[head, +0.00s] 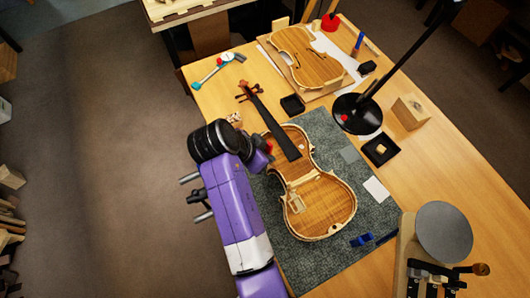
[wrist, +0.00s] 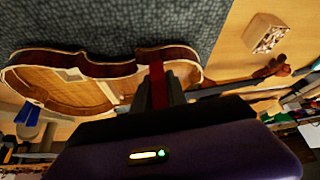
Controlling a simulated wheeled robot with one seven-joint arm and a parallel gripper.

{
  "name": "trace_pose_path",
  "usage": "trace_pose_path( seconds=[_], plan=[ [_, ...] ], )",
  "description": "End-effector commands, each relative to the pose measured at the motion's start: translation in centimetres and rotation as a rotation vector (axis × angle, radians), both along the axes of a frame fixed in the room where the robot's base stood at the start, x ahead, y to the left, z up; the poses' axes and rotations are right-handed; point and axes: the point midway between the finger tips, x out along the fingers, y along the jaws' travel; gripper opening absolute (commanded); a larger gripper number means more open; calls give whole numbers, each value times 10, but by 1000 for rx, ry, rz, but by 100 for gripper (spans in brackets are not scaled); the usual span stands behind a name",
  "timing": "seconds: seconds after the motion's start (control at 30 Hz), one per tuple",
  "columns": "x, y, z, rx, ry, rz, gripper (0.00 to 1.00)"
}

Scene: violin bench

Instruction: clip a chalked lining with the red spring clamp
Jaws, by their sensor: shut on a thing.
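The open violin body (head: 325,197) lies on a grey-green mat, its inside facing up, with its neck and dark fingerboard (head: 272,123) pointing to the upper left. It also shows in the wrist view (wrist: 50,78), with pale lining along the rim. I cannot make out a chalk mark. My gripper (wrist: 160,92) is shut on the red spring clamp (wrist: 157,72), which stands at the violin's side near the upper bout. In the head view only a bit of red (head: 269,147) shows past my wrist. I cannot tell whether the clamp's jaws touch the rim.
A blue clamp (head: 361,240) lies near the mat's lower edge. A second violin body (head: 305,58) lies on a board at the back. A black lamp base (head: 357,114), small black trays (head: 381,150) and a wooden block (head: 411,111) stand right of the mat (head: 262,211).

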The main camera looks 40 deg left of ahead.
Motion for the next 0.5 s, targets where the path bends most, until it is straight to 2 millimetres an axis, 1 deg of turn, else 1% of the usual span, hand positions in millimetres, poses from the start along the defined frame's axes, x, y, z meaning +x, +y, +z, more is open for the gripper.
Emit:
trace_pose_path(
  seconds=[0.5],
  plan=[
    [0, 0, -13, -1, 1, 0, 0]
  ],
)
